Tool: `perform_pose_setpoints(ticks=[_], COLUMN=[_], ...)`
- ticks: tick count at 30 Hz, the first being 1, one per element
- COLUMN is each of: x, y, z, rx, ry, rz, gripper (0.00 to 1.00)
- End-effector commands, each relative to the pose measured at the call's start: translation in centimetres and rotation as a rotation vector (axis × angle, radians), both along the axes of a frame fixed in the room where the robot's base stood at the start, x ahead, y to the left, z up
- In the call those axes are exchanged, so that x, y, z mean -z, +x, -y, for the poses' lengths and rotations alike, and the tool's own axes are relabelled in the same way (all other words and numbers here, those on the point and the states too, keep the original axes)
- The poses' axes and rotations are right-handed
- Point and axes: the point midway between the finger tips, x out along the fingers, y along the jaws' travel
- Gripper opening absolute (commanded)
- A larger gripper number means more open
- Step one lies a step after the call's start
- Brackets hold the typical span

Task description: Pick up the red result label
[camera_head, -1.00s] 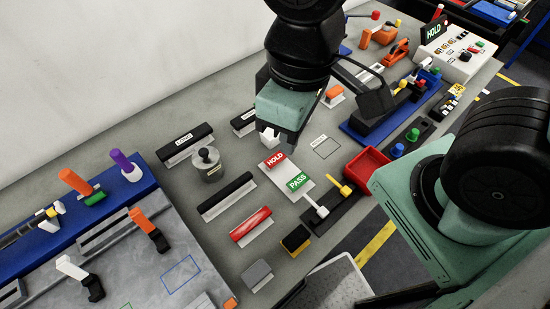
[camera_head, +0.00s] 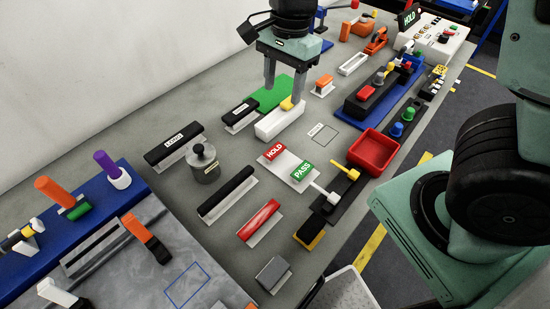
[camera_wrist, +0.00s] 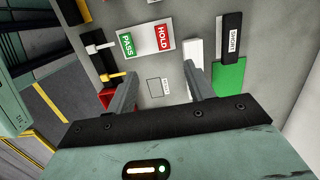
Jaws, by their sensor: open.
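The red label marked HOLD (camera_head: 275,151) lies on the upper left end of a flat white plate (camera_head: 287,164). A green label marked PASS (camera_head: 302,171) lies on the same plate, apart from it. The red label also shows whole in the wrist view (camera_wrist: 163,37), ahead of the fingertips. My gripper (camera_head: 284,92) is open and empty. It hangs over the table, behind the red label in the head view, near a white block (camera_head: 280,120). In the wrist view its two fingers (camera_wrist: 158,82) are wide apart.
A red bin (camera_head: 373,152) and a black rack with white and yellow handles (camera_head: 335,192) stand right of the plate. A grey weight (camera_head: 203,162) and a black-topped holder (camera_head: 228,195) stand left. A green pad (camera_head: 270,92) lies behind. A marked square (camera_head: 322,134) is bare.

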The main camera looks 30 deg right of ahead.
Motion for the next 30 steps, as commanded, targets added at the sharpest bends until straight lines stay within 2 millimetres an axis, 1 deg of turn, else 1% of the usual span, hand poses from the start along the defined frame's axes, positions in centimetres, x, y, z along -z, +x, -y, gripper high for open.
perform_pose_setpoints(ticks=[5, 15, 19, 26, 30], x=[2.5, 9.5, 11.2, 12.7, 14.7], y=[0.0, -0.3, -0.4, -0.3, -0.1], z=[0.0, -0.7, -1.0, -1.2, -1.3], rx=[0.025, 0.022, 0.019, 0.019, 0.021], ry=[-0.006, -0.005, -0.004, -0.004, -0.004], rz=[-0.006, -0.006, -0.004, -0.003, -0.005], gripper=[0.53, 0.53, 0.53, 0.53, 0.53])
